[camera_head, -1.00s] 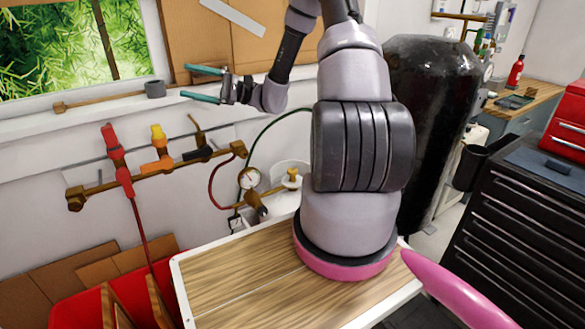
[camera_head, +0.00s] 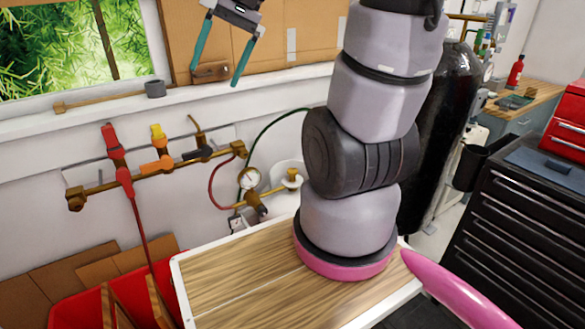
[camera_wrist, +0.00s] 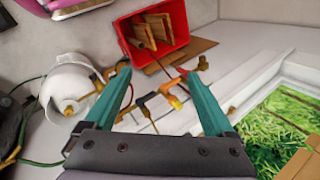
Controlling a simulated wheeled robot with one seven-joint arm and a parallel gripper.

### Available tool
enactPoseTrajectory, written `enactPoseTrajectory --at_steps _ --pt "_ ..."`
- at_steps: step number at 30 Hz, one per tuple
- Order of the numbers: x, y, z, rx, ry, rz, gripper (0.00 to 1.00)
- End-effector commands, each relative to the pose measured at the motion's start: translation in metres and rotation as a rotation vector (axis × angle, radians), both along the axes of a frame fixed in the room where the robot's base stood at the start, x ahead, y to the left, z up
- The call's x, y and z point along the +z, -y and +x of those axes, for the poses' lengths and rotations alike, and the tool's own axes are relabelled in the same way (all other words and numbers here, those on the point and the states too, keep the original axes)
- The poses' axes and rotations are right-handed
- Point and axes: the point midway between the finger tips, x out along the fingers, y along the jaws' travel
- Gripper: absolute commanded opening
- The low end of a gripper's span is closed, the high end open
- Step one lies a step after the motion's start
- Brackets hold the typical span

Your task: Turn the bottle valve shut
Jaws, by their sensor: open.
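The white bottle (camera_head: 285,200) stands against the wall behind the wooden worktop, partly hidden by the worktop and my arm. Its brass valve (camera_head: 292,174) is on top, with a round gauge (camera_head: 249,178) and brass fittings to its left. In the wrist view the white bottle (camera_wrist: 62,82) is at the left, with the brass valve (camera_wrist: 69,110) small beside my left finger. My gripper (camera_head: 215,76) is open and empty, fingers pointing down, high in front of the cardboard by the window. It also shows in the wrist view (camera_wrist: 158,75). It is well apart from the valve.
A brass pipe manifold (camera_head: 150,172) with red, yellow and dark valves is on the wall. A red bin (camera_head: 85,308) stands at lower left. A tall black cylinder (camera_head: 455,110) stands right of my arm, then a black drawer cabinet (camera_head: 520,220). The worktop (camera_head: 235,285) is clear.

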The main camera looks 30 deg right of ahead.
Motion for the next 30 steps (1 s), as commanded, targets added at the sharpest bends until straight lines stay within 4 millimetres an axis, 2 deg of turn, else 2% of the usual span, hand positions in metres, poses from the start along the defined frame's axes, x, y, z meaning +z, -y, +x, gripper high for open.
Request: enactPoseTrajectory --at_steps 6,20,22,30 --pt "0.02 0.021 -0.017 -0.041 0.155 -0.127 0.89" --pt "0.053 0.055 -0.027 -0.119 0.381 -0.246 0.89" --pt "0.063 0.067 -0.017 -0.141 0.427 -0.267 0.89" --pt "0.064 0.083 0.021 -0.153 0.414 -0.28 0.89"
